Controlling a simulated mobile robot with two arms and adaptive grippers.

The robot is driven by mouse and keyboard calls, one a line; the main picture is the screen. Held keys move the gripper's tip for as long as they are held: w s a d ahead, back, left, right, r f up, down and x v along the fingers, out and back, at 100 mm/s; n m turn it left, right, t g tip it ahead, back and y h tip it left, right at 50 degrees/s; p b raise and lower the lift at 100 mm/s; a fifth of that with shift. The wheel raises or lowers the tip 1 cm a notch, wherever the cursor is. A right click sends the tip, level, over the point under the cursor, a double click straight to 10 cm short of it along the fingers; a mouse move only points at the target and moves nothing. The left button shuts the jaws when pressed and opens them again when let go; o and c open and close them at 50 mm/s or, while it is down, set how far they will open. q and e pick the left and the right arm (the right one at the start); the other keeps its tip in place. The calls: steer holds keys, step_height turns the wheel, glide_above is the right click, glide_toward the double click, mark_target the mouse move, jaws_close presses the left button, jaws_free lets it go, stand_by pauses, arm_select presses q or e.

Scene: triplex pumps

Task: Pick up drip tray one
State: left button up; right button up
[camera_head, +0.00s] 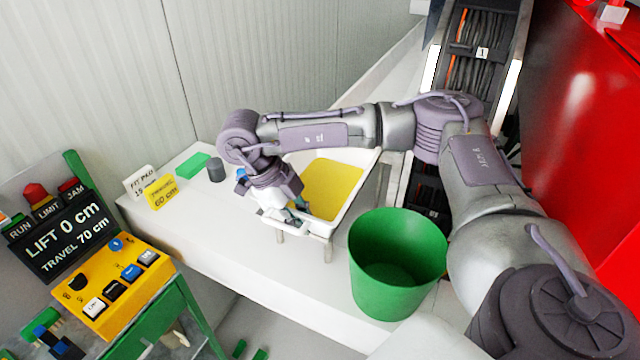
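A white tray with a yellow inside (334,190), which looks like the drip tray, stands on metal legs or a frame on the white bench. My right arm reaches across from the right, above the tray. My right gripper (291,216) points down at the tray's near left corner, by its white rim. Its fingers overlap the rim in this view; I cannot tell whether they touch or grip it. The arm's wrist hides the tray's left side. I do not make out my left gripper in the view.
A green bucket (397,262) stands close to the tray's right front. A grey cylinder (216,170), a green block (193,166) and a yellow sign (160,192) stand at left. A yellow control box (113,286) is lower left. A red panel (575,120) bounds the right.

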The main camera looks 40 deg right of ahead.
steer(key=shift+a, duration=0.15)
jaws_close()
steer(key=shift+s, duration=0.1)
steer(key=shift+r, duration=0.3)
